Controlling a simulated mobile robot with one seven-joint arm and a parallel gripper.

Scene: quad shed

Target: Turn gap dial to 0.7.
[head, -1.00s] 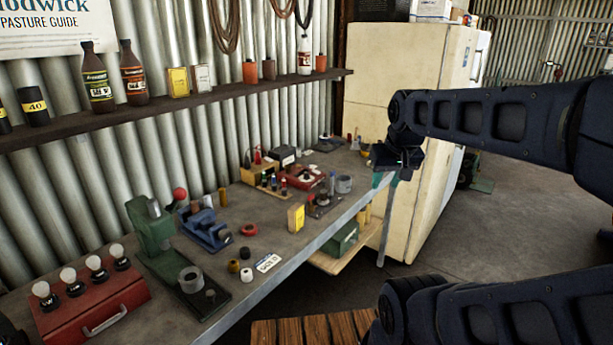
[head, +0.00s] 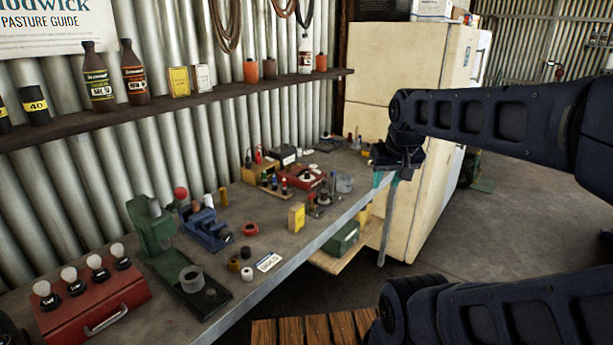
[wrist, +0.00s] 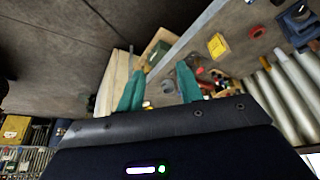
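My gripper (head: 385,180) hangs at the bench's front edge near the fridge, in the head view. Its two teal fingers stand apart with nothing between them in the wrist view (wrist: 159,88). A red device with a pale round face (head: 308,175) sits on the bench, left of my gripper and apart from it. A small dark stand (head: 322,207) is in front of it. I cannot tell which of these bears the gap dial, and no 0.7 mark or scale is readable. Neither is clearly seen in the wrist view.
The workbench (head: 262,220) holds a yellow box (head: 297,216), a blue vise (head: 207,230), a green press (head: 152,232) and a red bulb box (head: 95,308). A cream fridge (head: 405,80) stands behind my arm. A green box (head: 343,238) lies on the lower shelf. The floor at right is open.

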